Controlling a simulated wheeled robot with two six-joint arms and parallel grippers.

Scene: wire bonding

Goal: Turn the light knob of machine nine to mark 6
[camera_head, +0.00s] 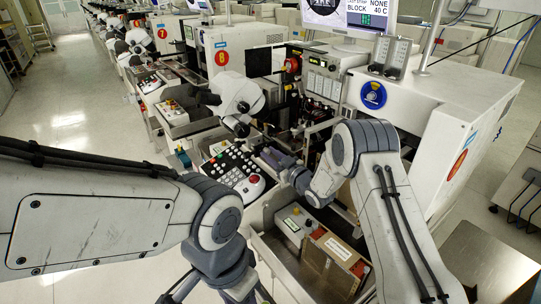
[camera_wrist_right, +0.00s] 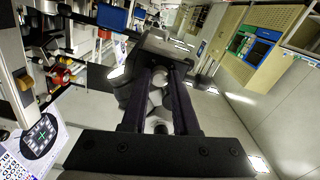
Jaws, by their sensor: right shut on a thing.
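My right arm reaches in from the right to the front machine, taken as machine nine (camera_head: 440,115), whose number I cannot read. My right gripper (camera_head: 268,154) is low among its parts, beside the button panel. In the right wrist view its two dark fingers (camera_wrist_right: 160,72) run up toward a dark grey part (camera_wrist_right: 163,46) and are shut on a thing. I take this to be the light knob, but the knob and its marks are hidden by the fingers. My left arm bends down at the lower left; its gripper is cut off by the bottom edge.
The button panel (camera_head: 236,170) with a red trackball lies left of my right gripper. A white microscope (camera_head: 238,93) stands behind it. A box with a yellow knob (camera_head: 292,222) and a brown block (camera_head: 326,258) sit in front. Machine eight (camera_head: 240,50) is behind; floor is clear at left.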

